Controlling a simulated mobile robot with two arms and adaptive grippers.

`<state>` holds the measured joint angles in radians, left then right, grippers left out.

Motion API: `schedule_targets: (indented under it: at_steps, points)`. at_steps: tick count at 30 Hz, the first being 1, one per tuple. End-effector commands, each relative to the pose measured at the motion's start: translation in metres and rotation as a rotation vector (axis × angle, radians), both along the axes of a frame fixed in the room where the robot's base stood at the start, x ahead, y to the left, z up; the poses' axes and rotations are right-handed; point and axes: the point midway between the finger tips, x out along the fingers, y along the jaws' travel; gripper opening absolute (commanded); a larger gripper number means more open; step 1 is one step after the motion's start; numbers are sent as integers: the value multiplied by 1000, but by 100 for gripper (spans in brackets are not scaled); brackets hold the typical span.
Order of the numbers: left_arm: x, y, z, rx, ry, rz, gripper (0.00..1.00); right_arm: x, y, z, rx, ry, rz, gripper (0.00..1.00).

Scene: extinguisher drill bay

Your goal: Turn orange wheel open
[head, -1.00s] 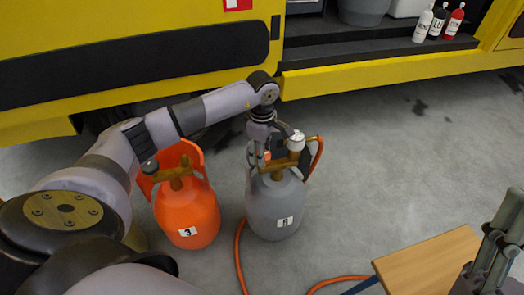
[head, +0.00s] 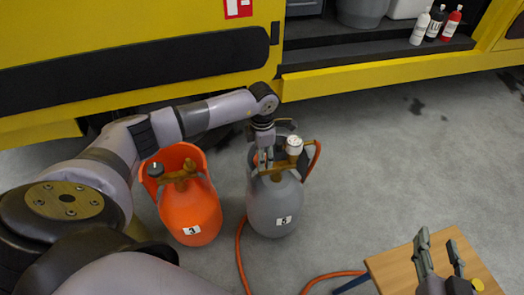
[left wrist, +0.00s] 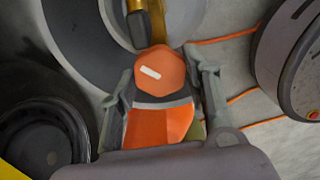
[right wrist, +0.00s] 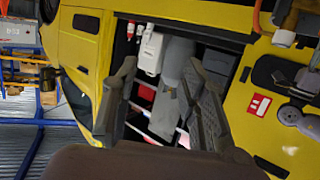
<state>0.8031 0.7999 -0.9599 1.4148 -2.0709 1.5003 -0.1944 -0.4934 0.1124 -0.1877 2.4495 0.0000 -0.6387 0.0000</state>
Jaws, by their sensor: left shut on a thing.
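In the head view my left gripper (head: 264,163) points down at the top of the grey cylinder (head: 274,205), and only a sliver of orange shows there. The cylinder has a white gauge (head: 294,145) on a brass valve and a white label. My right gripper (head: 440,254) is open and empty above the wooden table.
An orange cylinder (head: 190,213) stands close left of the grey one. An orange hose (head: 240,258) runs along the floor. The wooden table (head: 395,265) is at lower right. The yellow vehicle (head: 370,67) is behind, with several bottles on its step. Floor right of the cylinders is clear.

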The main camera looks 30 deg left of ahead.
Motion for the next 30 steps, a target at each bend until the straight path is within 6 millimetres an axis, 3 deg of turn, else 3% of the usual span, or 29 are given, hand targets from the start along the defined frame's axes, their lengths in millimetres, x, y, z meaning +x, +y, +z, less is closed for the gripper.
schedule_targets:
  at_steps: [6, 12, 21, 30]
  points:
    - [0, 0, 4, 1, -1, 191, 15, -35, -17, -50, -76, 324, -22, 40]
    - [0, 0, 3, 0, 0, 329, 15, -73, -31, -82, -129, 561, -39, 40]
    - [0, 0, 1, 1, 0, 447, 15, -112, -45, -102, -172, 764, -54, 40]
    - [0, 0, 0, 1, 0, 476, 15, -123, -48, -106, -182, 814, -58, 40]
